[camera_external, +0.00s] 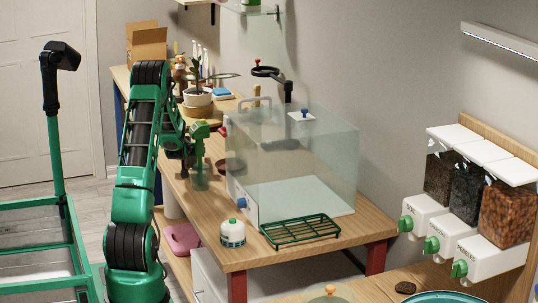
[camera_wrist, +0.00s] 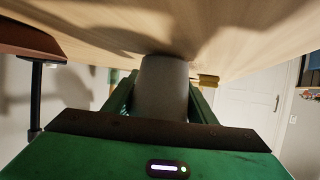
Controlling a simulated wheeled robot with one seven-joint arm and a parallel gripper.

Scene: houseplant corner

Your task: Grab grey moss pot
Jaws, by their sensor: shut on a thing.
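The grey pot (camera_wrist: 164,92) shows in the wrist view as a plain grey tapered body between the two green fingers. My gripper (camera_wrist: 161,78) is shut on it, one finger on each side. The far end of the pot is close to the wooden tabletop (camera_wrist: 100,30); I cannot tell whether it touches. Any moss in it is hidden from this angle. In the external view my gripper (camera_external: 200,172) is low over the left side of the wooden bench, left of the clear case, and the pot cannot be made out clearly there.
A clear glass case (camera_external: 300,160) stands right of my gripper, with a brown bowl (camera_external: 231,166) close by. A potted plant (camera_external: 197,97) stands behind. A green rack (camera_external: 300,231) and a white canister (camera_external: 232,233) are in front. Dispensers (camera_external: 465,200) hang at right.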

